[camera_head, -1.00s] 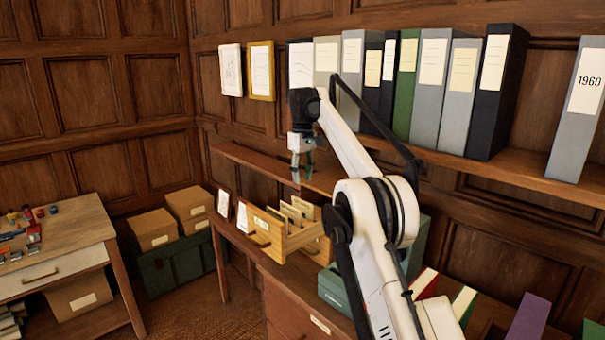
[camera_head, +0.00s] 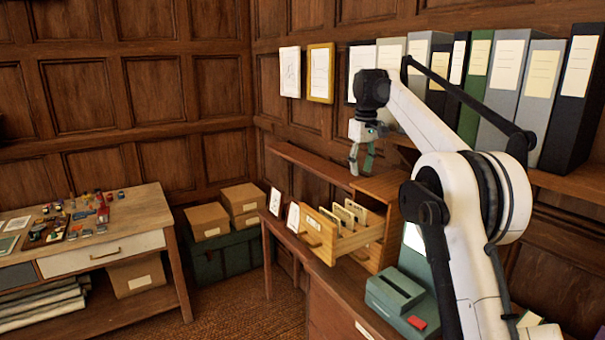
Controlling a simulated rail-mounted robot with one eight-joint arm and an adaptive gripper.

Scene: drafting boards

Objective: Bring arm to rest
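My white arm rises from the lower right, bends at a large black-ringed elbow and reaches left. At its end my gripper (camera_head: 361,160) hangs pointing down, above the open wooden card drawer (camera_head: 322,240). Its grey-green fingers look parted, with nothing visible between them. The drawer holds several upright cards (camera_head: 345,213) and is pulled out of a wooden cabinet (camera_head: 385,187). The gripper is apart from the drawer and the cards.
Binders (camera_head: 520,80) line a wall shelf behind my arm. A teal device (camera_head: 396,290) sits on the desk below the arm. Two small white cards (camera_head: 275,201) stand left of the drawer. A table (camera_head: 140,210) with small items and stacked cardboard boxes (camera_head: 208,220) are at left.

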